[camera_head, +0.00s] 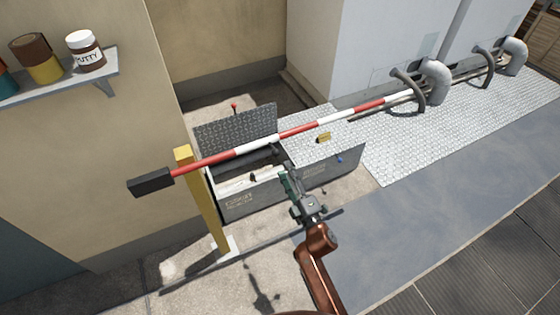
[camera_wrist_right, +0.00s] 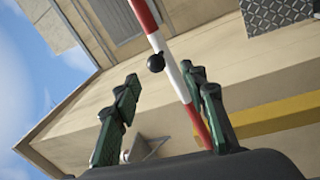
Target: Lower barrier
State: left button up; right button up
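The barrier is a red and white striped pole (camera_head: 255,145) with a black counterweight block (camera_head: 150,182) at its left end. It is carried on a yellow post (camera_head: 203,200) and slopes gently up to the right in the head view. My right gripper (camera_head: 287,181) is below the pole in the head view, apart from it as far as I can tell. In the right wrist view my right gripper (camera_wrist_right: 160,78) has its green fingers spread and empty. The pole (camera_wrist_right: 172,70) runs beyond them, with a black knob (camera_wrist_right: 156,62) on it. My left gripper is out of view.
A grey metal box (camera_head: 245,204) with an open tread-plate lid (camera_head: 237,128) stands behind the right gripper. A shelf (camera_head: 60,78) with a putty jar (camera_head: 86,52) and cans is at upper left. Bent pipes (camera_head: 436,82) stand at upper right. The grey floor at right is clear.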

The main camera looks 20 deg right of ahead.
jog(key=v, duration=0.3)
jog(key=shift+s, duration=0.3)
